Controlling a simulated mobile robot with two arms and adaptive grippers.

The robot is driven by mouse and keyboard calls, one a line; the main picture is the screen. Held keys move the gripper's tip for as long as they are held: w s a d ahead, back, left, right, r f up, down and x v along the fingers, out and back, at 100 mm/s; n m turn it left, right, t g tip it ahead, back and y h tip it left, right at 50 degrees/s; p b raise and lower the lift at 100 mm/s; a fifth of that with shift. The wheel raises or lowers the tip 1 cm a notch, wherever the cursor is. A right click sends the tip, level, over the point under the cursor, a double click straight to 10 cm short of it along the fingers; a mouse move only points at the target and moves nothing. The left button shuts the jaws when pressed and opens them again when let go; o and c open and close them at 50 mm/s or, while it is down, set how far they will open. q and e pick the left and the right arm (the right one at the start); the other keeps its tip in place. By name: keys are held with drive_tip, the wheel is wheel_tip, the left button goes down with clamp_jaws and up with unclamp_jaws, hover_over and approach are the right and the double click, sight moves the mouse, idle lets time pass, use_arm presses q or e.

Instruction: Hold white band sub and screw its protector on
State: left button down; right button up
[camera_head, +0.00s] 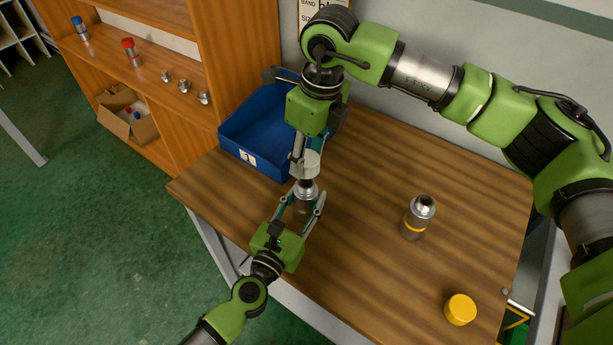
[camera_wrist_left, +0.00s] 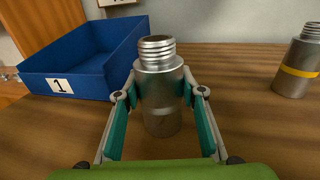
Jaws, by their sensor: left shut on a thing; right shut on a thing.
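The silver metal sub (camera_head: 307,194) stands upright on the wooden table. My left gripper (camera_head: 302,205) is shut around its body from the front, one finger on each side. My right gripper (camera_head: 306,150) is above the sub, pointing down, shut on the white protector (camera_head: 311,164). The right gripper does not show in the left wrist view.
A blue bin (camera_head: 252,145) with a number label stands behind left. A yellow-banded sub (camera_head: 413,222) stands to the right, with a yellow protector (camera_head: 460,309) near the right edge. Shelves (camera_head: 165,85) at left hold other parts and a cardboard box (camera_head: 127,118). The table middle is clear.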

sight(306, 182)
drive_tip(key=shift+f, duration=1.75)
drive_tip(key=shift+f, duration=0.85)
drive_tip(key=shift+f, duration=0.6)
